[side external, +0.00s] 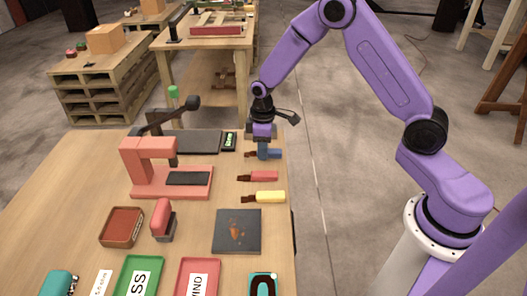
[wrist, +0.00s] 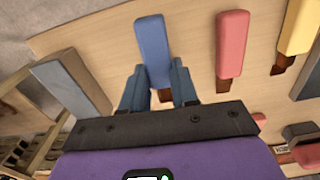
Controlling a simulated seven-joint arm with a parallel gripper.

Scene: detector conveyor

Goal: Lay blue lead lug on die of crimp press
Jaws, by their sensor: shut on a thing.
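The blue lead lug (side external: 270,154) lies at the table's right edge, at the far end of a row of leads. Its blue handle (wrist: 152,42) also shows in the wrist view, between my two fingers. My gripper (side external: 263,142) points down over it and is shut on it.
A red lead (side external: 264,176) and a yellow lead (side external: 270,197) lie in front of the blue one. A dark flat device (side external: 198,141) with a small display (side external: 229,141) stands behind. A dark mat (side external: 237,231), red stamp-like block (side external: 162,220) and trays (side external: 139,272) fill the front.

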